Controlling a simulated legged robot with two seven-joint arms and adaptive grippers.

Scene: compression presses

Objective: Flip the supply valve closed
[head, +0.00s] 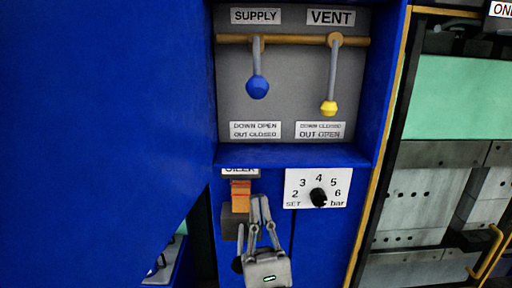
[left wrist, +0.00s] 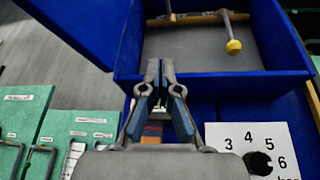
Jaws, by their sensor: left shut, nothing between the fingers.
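The supply valve is a grey lever with a blue knob (head: 257,87), under the SUPPLY label in the head view. It looks shorter than the vent lever, with a larger knob, and seems swung out from the panel. In the left wrist view only its pivot end (left wrist: 169,16) shows at the top edge; the knob is out of frame. The label (head: 255,130) below reads down open, out closed. My left gripper (head: 260,201) is shut and empty, below the recess and apart from the lever; its fingertips also show in the left wrist view (left wrist: 160,68). My right gripper is not in view.
The vent lever with a yellow knob (head: 329,108) hangs down to the right, on the same brass pipe (head: 296,40). Blue recess walls and a bottom ledge (head: 295,155) surround the valves. A pressure dial (head: 318,197) and an orange oiler part (head: 240,196) sit below, near my gripper.

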